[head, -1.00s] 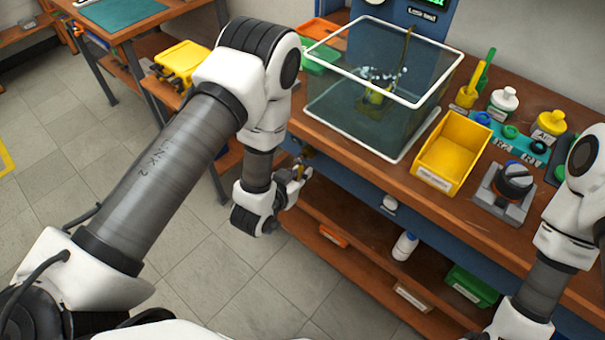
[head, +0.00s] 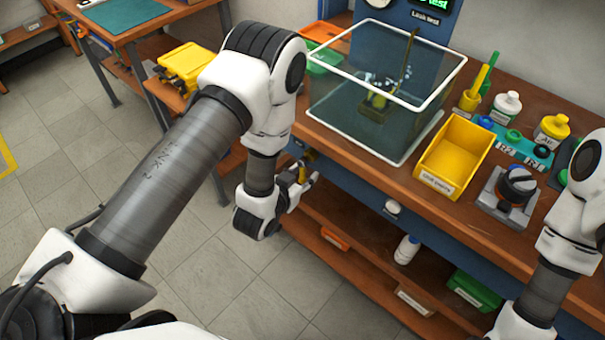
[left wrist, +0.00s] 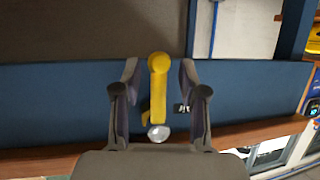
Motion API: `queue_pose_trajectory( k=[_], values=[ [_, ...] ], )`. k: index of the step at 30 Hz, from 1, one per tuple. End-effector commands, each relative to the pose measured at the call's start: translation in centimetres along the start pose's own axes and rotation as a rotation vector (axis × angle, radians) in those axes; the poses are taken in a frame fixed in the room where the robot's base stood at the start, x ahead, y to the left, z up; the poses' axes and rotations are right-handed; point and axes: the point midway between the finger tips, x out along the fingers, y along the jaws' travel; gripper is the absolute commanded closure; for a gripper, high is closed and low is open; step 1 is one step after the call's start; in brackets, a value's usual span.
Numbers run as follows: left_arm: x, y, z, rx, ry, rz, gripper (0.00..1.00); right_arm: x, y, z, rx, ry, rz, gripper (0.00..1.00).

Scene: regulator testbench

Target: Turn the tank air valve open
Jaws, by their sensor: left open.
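The tank air valve shows as a yellow lever (left wrist: 158,80) on the blue bench front in the left wrist view, with a round silvery part (left wrist: 158,132) at its lower end. In the head view its yellow part (head: 302,173) is small and partly hidden by my left gripper. My left gripper (head: 308,180) is open at the bench front, below the glass tank. In the left wrist view its two fingers (left wrist: 159,95) stand on either side of the lever, with gaps visible. My right arm shows at the right edge; its gripper is out of view.
The glass tank (head: 440,83) stands on the wooden bench above the valve. A yellow bin (head: 452,152), bottles and a black-knobbed device (head: 515,185) stand to its right. A lower shelf (head: 370,262) holds a white bottle (head: 406,248). Left of the gripper is open floor.

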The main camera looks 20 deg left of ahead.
Motion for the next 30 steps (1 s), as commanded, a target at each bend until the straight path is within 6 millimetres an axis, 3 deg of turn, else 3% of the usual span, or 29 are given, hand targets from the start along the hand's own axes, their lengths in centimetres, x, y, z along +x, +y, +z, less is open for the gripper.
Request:
queue_pose_trajectory(
  k=[4, 13, 30],
  values=[
    [-1.5, 0.0, 0.1, 0.0, -0.004, 0.0, 0.58, 0.0, 0.0, 0.0, 0.0, 0.0, 0.0, 0.6],
    [-6.9, 0.0, 0.1, 0.0, -0.001, 0.0, 0.58, 0.0, 0.0, 0.0, 0.0, 0.0, 0.0, 0.6],
    [-7.5, -0.1, 0.1, -0.001, -0.003, -0.001, 0.58, -0.1, 0.0, 0.0, 0.0, 0.0, 0.0, 0.6]
  ],
)
